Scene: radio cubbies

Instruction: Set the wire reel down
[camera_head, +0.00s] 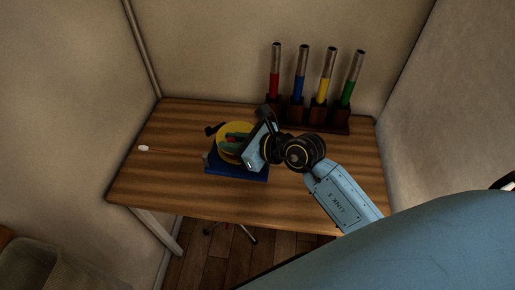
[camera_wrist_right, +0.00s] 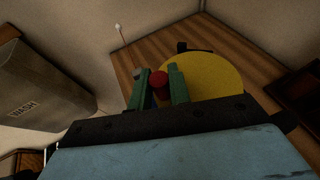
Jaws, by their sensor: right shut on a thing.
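The wire reel shows as a yellow disc (camera_head: 229,129) over a blue stand (camera_head: 240,173) on the wooden table. It also shows in the right wrist view (camera_wrist_right: 216,76), with a red hub (camera_wrist_right: 159,80) in front of it. My right gripper (camera_head: 236,143) reaches in from the right and is shut on the reel. In the right wrist view its green fingers (camera_wrist_right: 160,88) stand on either side of the red hub. The gripper hides part of the disc, and I cannot tell whether the reel touches the stand. My left gripper is not in view.
A dark wooden rack (camera_head: 318,118) with several coloured tubes stands at the back right. A thin white-tipped thing (camera_head: 144,148) lies at the table's left. The table (camera_head: 150,180) is bare around the stand's left and front. Walls close in the back and sides.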

